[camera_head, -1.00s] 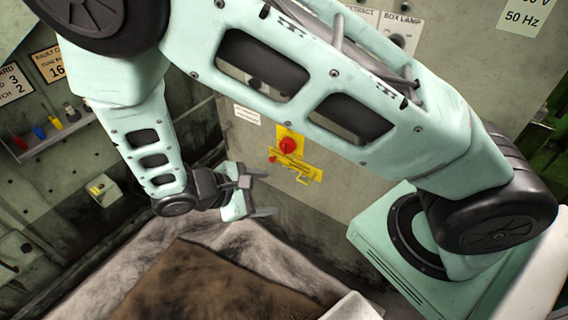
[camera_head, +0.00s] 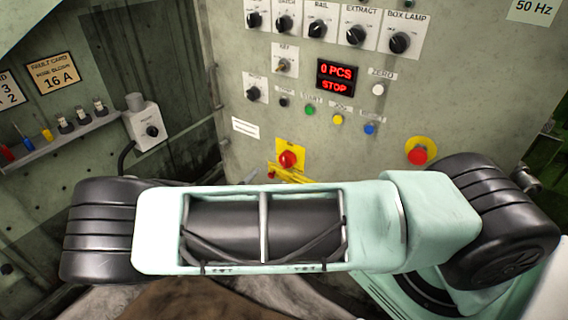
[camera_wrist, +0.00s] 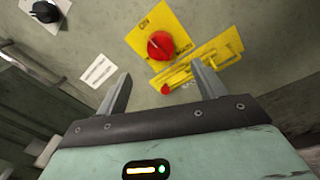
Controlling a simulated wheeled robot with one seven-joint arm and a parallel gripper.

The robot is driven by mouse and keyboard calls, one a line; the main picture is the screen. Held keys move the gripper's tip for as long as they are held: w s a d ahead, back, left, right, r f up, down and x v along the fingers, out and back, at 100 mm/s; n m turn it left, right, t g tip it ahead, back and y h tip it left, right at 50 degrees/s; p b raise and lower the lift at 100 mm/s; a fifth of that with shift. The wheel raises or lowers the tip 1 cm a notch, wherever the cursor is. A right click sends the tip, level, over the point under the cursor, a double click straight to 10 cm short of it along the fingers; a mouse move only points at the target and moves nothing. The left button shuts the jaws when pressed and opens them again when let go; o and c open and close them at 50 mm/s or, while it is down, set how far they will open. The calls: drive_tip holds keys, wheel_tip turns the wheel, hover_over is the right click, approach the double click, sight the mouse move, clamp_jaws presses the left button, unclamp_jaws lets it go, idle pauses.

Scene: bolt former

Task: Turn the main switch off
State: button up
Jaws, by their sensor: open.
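The main switch (camera_head: 288,158) is a red rotary knob on a yellow plate, low on the panel. In the wrist view the red knob (camera_wrist: 160,45) lies ahead, just beyond my gripper (camera_wrist: 161,68). The jaws are open and empty, with one finger to each side below the knob. They appear apart from it. A pale pointer mark shows on the knob, but the plate's lettering is too blurred to read fully.
A yellow slotted bracket (camera_wrist: 205,62) with a small red part sits right below the knob. A white label (camera_wrist: 97,70) is to its left.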

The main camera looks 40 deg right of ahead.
sight(285, 162)
drive_tip(key=x, duration=1)
drive_tip(key=shift+w+d, duration=0.1)
drive_tip(key=shift+d, duration=0.1)
drive_tip(key=shift+p, duration=0.3)
drive_tip(key=c, duration=1)
